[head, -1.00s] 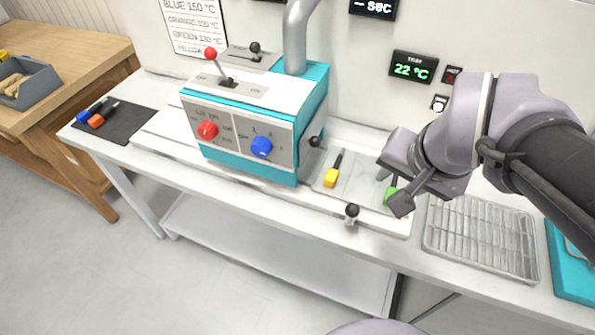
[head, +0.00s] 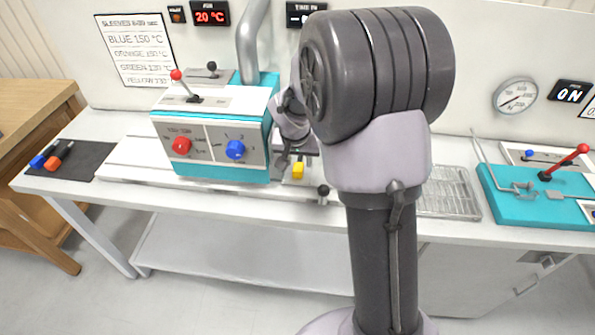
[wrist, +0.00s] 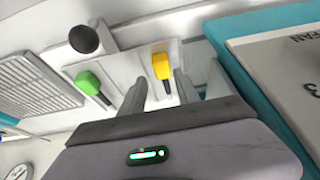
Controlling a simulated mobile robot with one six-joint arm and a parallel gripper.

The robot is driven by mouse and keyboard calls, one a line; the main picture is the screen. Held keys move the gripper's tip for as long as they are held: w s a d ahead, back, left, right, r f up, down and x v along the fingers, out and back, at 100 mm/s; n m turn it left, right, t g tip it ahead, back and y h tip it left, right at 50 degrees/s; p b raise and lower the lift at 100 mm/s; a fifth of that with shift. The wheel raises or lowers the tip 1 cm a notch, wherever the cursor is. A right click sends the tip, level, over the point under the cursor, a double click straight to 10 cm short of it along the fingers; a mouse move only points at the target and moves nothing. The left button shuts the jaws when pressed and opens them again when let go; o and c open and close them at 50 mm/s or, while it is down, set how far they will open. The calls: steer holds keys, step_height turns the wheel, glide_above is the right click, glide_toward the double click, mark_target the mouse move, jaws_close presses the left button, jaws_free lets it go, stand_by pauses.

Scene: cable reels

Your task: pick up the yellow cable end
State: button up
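The yellow cable end (head: 298,170) lies on the pale bench right of the teal machine, near the front edge. In the wrist view the yellow end (wrist: 161,65) has a short black stem running toward my gripper. My gripper (wrist: 160,79) is open, with one finger on each side of the stem's line. I cannot tell how high the fingers are above it.
The teal machine (head: 222,172) stands close to the left of my gripper. A black knob (head: 323,190) stands up at the bench front. A wire rack (head: 450,190) and a teal press (head: 530,200) are at right. Blue and orange ends lie on a dark mat (head: 85,163).

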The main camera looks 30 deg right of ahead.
mark_target(298, 169)
steer(key=x, duration=0.1)
steer(key=b+x, duration=0.1)
steer(key=x, duration=0.1)
steer(key=b+x, duration=0.1)
steer(key=x, duration=0.1)
steer(key=shift+s+a+f, duration=0.1)
steer(key=shift+a+f, duration=0.2)
steer(key=shift+r, duration=0.1)
steer(key=shift+c, duration=1.1)
jaws_close()
